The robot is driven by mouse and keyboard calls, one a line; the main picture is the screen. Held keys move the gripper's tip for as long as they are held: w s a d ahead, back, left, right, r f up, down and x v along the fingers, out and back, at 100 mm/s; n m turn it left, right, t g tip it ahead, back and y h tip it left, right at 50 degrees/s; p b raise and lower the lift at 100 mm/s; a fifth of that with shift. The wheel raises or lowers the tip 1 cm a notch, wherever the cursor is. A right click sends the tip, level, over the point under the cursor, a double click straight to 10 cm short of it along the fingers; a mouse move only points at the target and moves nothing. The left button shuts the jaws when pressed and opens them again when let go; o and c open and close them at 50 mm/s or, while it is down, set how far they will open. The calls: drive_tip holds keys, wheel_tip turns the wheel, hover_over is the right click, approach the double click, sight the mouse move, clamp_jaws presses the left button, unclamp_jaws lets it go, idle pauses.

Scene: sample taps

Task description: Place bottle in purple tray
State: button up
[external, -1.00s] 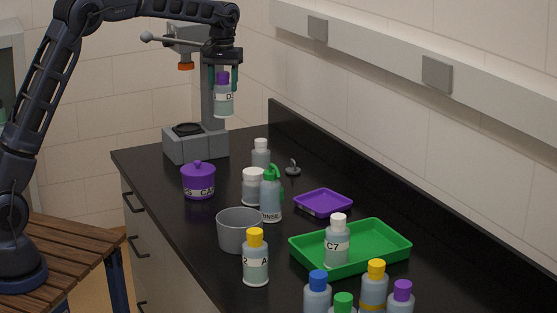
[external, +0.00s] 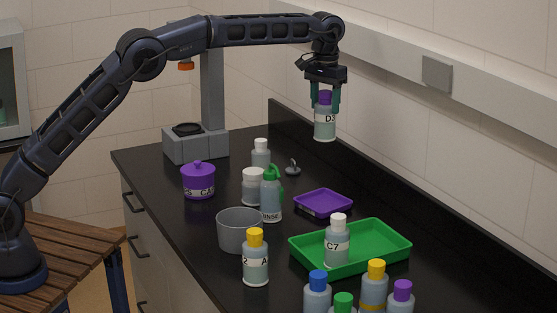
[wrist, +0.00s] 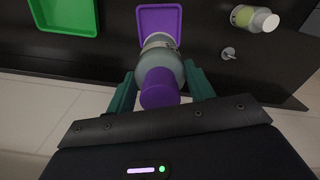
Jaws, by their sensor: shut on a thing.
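My gripper (external: 325,97) is shut on a clear bottle (external: 325,125) with a purple cap and a label reading D3. It holds the bottle upright, well above the counter. In the wrist view the bottle (wrist: 160,60) sits between the green fingers of my gripper (wrist: 161,88), cap toward the camera. The small purple tray (external: 323,203) lies empty on the counter, below the bottle in the external view. In the wrist view the purple tray (wrist: 160,20) shows just beyond the bottle, which hides part of it.
A green tray (external: 388,248) holding a white-capped C7 bottle (external: 337,245) is in front of the purple tray. A green-topped rinse bottle (external: 270,198), a grey bowl (external: 238,232) and several capped bottles stand nearby. A small grey knob-like object (external: 293,168) lies behind the purple tray.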

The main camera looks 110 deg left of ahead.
wheel_tip(320, 180, down, 20)
drive_tip(key=shift+r, duration=0.15)
idle(0.5)
drive_tip(key=o, duration=1.4)
drive_tip(key=shift+o, duration=0.3)
